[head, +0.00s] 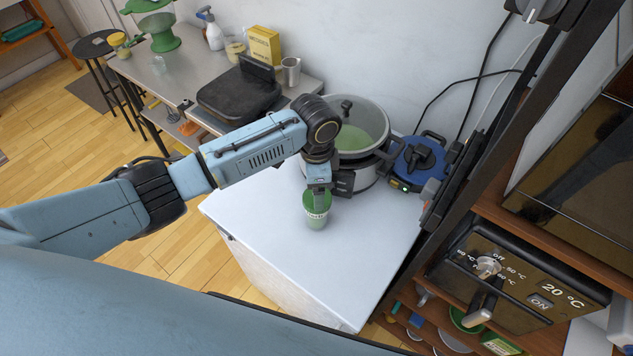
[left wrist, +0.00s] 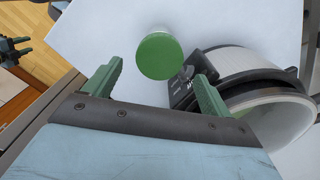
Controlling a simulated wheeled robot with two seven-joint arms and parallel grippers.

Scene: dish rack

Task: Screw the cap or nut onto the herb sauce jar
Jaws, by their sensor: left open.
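The herb sauce jar (head: 316,221), pale with a printed label, stands upright on the white worktop in the head view. A green cap (left wrist: 160,56) covers its top; how tightly it sits cannot be seen. My left gripper (head: 318,193) is above the jar, pointing down. In the left wrist view my left gripper (left wrist: 156,85) is open, its two green fingers wide apart, with the cap ahead between them and touching neither. A small dark shape with greenish prongs (left wrist: 14,48) at that view's left edge may be my right gripper; its opening is unclear.
A cooker with a glass lid (head: 350,130) stands just behind the jar, close to my left wrist. A blue pot (head: 418,165) is right of it. The white worktop (head: 345,265) is clear in front. A shelf with an oven (head: 515,275) bounds the right.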

